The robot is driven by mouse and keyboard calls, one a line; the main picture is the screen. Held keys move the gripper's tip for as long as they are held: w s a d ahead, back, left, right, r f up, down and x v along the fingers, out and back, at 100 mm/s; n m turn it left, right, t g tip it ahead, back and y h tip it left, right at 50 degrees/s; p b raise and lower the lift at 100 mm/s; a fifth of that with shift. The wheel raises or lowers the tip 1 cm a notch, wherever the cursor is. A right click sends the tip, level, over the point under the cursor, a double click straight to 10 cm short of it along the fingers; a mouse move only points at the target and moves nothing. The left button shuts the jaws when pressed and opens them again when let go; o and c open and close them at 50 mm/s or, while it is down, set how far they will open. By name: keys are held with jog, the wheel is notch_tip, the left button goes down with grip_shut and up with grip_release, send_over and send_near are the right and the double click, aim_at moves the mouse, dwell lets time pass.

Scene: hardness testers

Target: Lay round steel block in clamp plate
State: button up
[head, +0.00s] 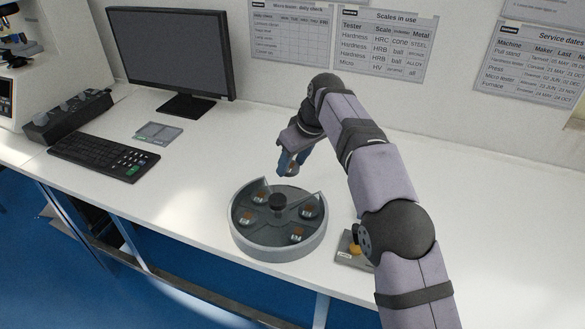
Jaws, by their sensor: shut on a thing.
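My gripper (288,166), with blue fingers, is shut on a small round metallic piece, which looks like the round steel block (293,169). The fingers hide part of it. It is held in the air above the back rim of a round grey dish, which I take for the clamp plate (287,254). The dish has a dark central knob (278,201) and thin dividers. The back section below my gripper looks empty.
A keyboard (104,156), monitor (168,50), small flat card (158,132) and dark block with knobs (68,118) stand left. The white table (195,185) between is clear.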

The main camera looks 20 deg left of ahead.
jog(key=shift+d+r, duration=0.1)
jog(key=shift+r, duration=0.05)
